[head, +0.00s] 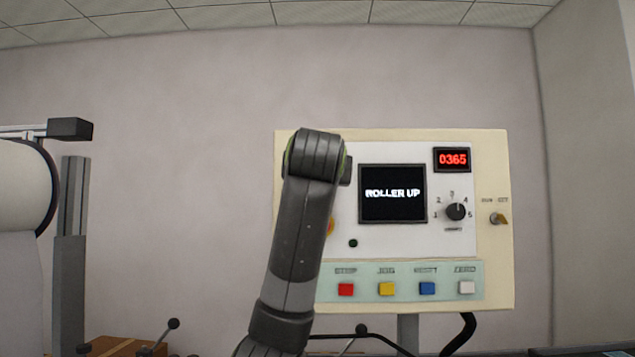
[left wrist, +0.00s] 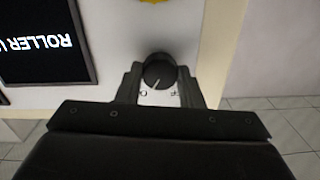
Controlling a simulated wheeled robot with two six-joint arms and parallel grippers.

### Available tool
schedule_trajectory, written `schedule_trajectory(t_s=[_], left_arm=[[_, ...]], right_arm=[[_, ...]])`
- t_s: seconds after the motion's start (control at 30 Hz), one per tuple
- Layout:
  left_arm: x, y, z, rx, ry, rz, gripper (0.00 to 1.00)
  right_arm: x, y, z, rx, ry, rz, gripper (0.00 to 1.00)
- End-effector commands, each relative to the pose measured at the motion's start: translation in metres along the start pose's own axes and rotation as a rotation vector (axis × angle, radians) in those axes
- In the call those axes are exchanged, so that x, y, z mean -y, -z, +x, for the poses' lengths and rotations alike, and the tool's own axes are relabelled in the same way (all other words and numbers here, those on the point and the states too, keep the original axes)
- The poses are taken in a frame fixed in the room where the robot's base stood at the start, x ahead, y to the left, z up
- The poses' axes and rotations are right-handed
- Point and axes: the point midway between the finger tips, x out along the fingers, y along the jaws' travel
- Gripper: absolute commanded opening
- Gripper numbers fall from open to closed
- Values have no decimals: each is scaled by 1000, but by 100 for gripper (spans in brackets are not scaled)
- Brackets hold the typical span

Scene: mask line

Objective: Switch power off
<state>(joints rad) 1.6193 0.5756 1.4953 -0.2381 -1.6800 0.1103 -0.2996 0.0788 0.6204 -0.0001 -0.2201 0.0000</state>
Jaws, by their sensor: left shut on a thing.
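The control panel (head: 493,281) stands ahead of me, with a dark screen (head: 393,205) reading "ROLLER UP" in the head view. My left arm rises in front of the panel's left part and hides my left gripper there. In the left wrist view, my left gripper (left wrist: 160,88) is shut on a round black knob (left wrist: 157,68), one finger on each side. The knob's white pointer line slants toward the lower left, at the left one of two small labels that I cannot read fully. The screen is to the knob's left in that view. My right gripper is not in view.
The panel also bears a red display (head: 453,159) showing 0365, a numbered dial (head: 456,212), a yellowish key switch (head: 499,218) and red, yellow, blue and white buttons. A white roller (head: 22,190) stands at the far left. The wall between is bare.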

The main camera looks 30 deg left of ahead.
Motion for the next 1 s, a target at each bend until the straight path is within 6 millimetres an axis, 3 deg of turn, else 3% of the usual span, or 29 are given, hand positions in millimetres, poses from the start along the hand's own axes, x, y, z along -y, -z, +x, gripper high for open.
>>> schedule_trajectory(t_s=[0.4,1.0], left_arm=[[0,-3,0,10,-2,-390,11],[0,-1,0,25,-7,-938,11]], right_arm=[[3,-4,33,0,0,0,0],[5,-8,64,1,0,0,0]])
